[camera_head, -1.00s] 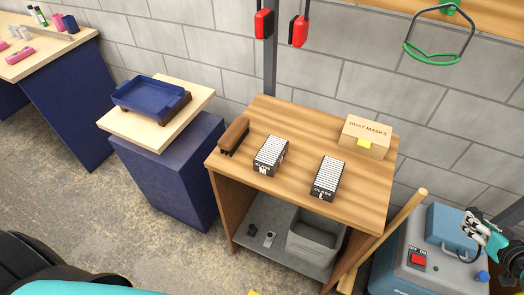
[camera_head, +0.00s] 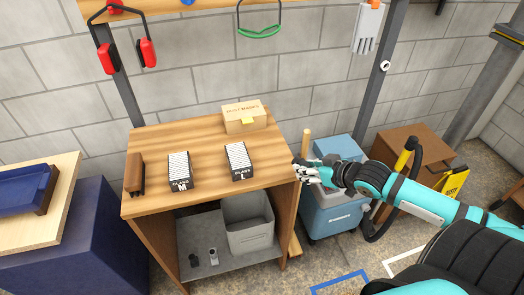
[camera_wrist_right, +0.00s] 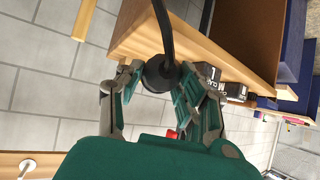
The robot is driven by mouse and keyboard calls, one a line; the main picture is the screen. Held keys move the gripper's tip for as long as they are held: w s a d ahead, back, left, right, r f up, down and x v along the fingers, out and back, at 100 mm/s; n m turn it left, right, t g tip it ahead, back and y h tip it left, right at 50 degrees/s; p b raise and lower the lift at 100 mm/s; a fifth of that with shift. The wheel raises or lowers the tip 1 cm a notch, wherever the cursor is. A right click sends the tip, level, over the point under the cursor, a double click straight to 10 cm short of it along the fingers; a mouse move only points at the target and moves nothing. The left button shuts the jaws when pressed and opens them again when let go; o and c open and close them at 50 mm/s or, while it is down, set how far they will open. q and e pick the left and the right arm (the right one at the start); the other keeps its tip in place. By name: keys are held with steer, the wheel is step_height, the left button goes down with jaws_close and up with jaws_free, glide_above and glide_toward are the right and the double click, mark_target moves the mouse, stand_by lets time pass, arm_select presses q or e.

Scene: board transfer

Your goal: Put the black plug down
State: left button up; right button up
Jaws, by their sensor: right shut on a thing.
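My right gripper (camera_head: 303,172) is at the right edge of the wooden cabinet, above and left of the blue machine (camera_head: 336,216). In the right wrist view, the right gripper (camera_wrist_right: 160,88) is shut on the black plug (camera_wrist_right: 158,74), a dark round piece with a thick black cable running up from it. The plug is held in the air beside the cabinet's wooden edge. In the head view I cannot make the plug out. My left gripper is in neither view.
A brown cabinet (camera_head: 412,143) stands right.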

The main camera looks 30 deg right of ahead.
steer(key=p, duration=0.2)
glide_above(274, 159)
steer(key=shift+s+d+f, duration=0.15)
steer(key=shift+s+f, duration=0.15)
steer(key=shift+f, duration=0.25)
steer(key=shift+w, duration=0.35)
step_height(274, 159, down, 3)
steer(key=shift+f+p, duration=0.1)
steer(key=shift+p, duration=0.3)
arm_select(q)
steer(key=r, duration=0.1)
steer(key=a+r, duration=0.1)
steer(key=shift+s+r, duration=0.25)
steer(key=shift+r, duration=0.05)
arm_select(e)
steer(key=shift+f, duration=0.2)
steer(key=shift+f, duration=0.2)
steer(key=o, duration=1.1)
steer(key=shift+o, duration=0.2)
steer(key=shift+r, duration=0.1)
